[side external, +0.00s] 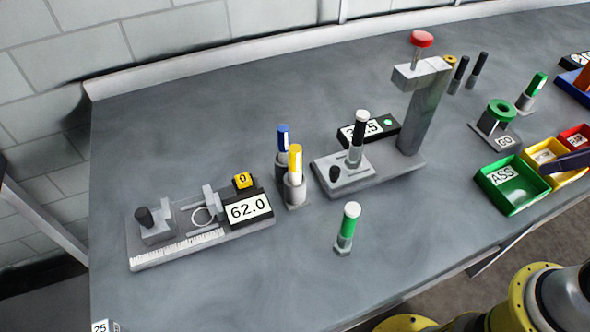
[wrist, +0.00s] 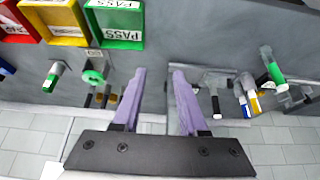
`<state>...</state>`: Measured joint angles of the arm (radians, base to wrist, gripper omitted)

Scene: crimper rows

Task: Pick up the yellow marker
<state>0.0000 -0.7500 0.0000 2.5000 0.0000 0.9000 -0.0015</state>
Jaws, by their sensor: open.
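The yellow marker (side external: 295,161) stands upright in a grey holder (side external: 294,190) near the middle of the table, beside a blue marker (side external: 283,140). The yellow marker also shows small at the right of the wrist view (wrist: 254,103). My gripper (wrist: 158,71) has two purple fingers spread apart with nothing between them. In the side external view only a purple finger (side external: 568,162) shows at the right edge, above the coloured bins. My gripper is well away from the yellow marker, which lies to the right of the fingers in the wrist view.
A green marker (side external: 347,228) stands in front of the holder. A crimper-like press with a red knob (side external: 421,39) rises to its right. A gauge reading 62.0 (side external: 249,208) sits to its left. A green bin (side external: 513,184) stands at the right. The front left table is clear.

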